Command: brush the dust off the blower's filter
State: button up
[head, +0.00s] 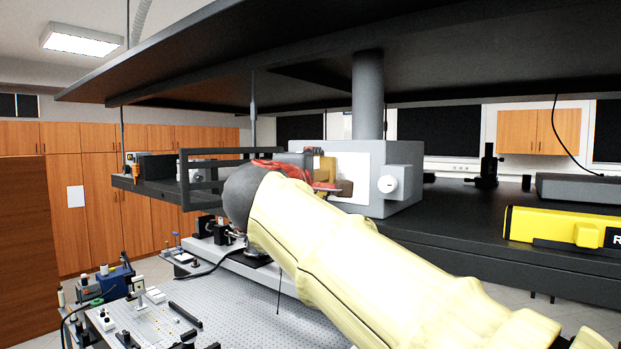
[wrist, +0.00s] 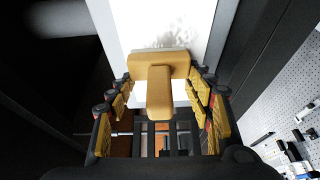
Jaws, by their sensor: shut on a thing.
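A tan brush (wrist: 160,90) with a wide head and a short handle lies between my fingers. Its head is at the dusty patch; I cannot tell whether the bristles touch. My gripper (wrist: 160,78) is shut on the brush. In the head view my arm partly hides the gripper and the filter's lower left.
A black railed shelf (head: 215,165) is left of the blower. A yellow case (head: 550,226) lies on the dark shelf at right. Below is a perforated optics table (head: 240,300) with several small mounts. The overhead shelf (head: 300,60) and a grey post (head: 367,95) limit room above.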

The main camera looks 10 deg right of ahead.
aim_at(345, 174)
jog(key=shift+s+d+b, duration=1.25)
jog(key=shift+s+d, duration=0.9)
jog(key=w+a+p, duration=0.2)
jog(key=w+a, duration=0.5)
jog(key=shift+w+a, duration=0.25)
jog(key=shift+a, duration=0.05)
jog(key=shift+s+a+b, duration=0.7)
jog(key=shift+s+a, duration=1.35)
jog(key=shift+s, duration=0.1)
jog(key=shift+s+a, duration=0.1)
